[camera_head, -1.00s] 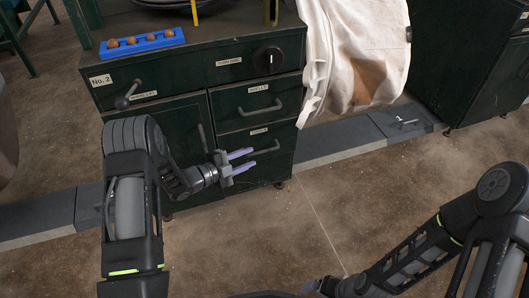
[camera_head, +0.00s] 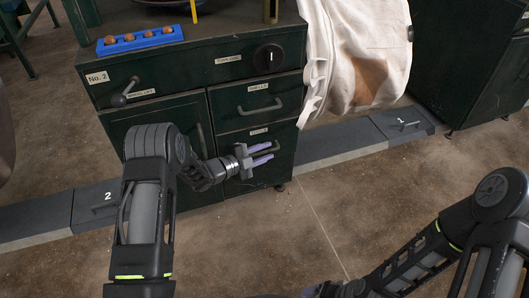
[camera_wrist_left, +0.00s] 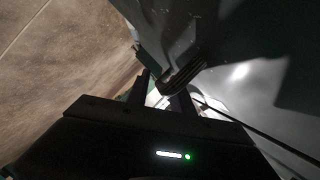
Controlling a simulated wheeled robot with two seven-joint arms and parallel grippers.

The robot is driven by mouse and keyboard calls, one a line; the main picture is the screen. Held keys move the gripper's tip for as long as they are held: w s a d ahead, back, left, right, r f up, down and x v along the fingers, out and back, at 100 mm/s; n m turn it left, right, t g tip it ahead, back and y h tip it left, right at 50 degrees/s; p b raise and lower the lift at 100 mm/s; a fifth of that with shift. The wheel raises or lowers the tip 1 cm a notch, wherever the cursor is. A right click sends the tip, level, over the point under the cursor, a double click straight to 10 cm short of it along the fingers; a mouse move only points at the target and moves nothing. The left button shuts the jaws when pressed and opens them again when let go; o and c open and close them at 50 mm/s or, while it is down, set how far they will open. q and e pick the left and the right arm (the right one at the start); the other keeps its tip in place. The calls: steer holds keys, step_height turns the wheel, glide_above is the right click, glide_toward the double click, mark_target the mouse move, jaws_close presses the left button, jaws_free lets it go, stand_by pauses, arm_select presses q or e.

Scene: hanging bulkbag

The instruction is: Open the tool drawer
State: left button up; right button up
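The tool drawer (camera_head: 281,136) is the lower right drawer of the dark green cabinet, labelled "TOOLS"; it looks closed. My left gripper (camera_head: 266,153) is in front of it, its two purple fingers apart and pointing right. They partly cover the drawer's handle. In the left wrist view a dark handle bar (camera_wrist_left: 186,72) shows just beyond the finger ends (camera_wrist_left: 163,92). I cannot tell whether the fingers touch it. My right gripper (camera_head: 318,290) is partly visible at the bottom edge, too small and cut off to read.
The shells drawer (camera_head: 236,98) is closed just above. A cabinet door (camera_head: 150,118) is on the left. A white bulk bag (camera_head: 350,60) hangs to the right of the cabinet. A blue holder (camera_head: 140,43) with several round brown items is on top. The floor (camera_head: 300,225) in front is bare.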

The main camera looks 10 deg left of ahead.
arm_select(q)
jaws_close()
stand_by(1.2)
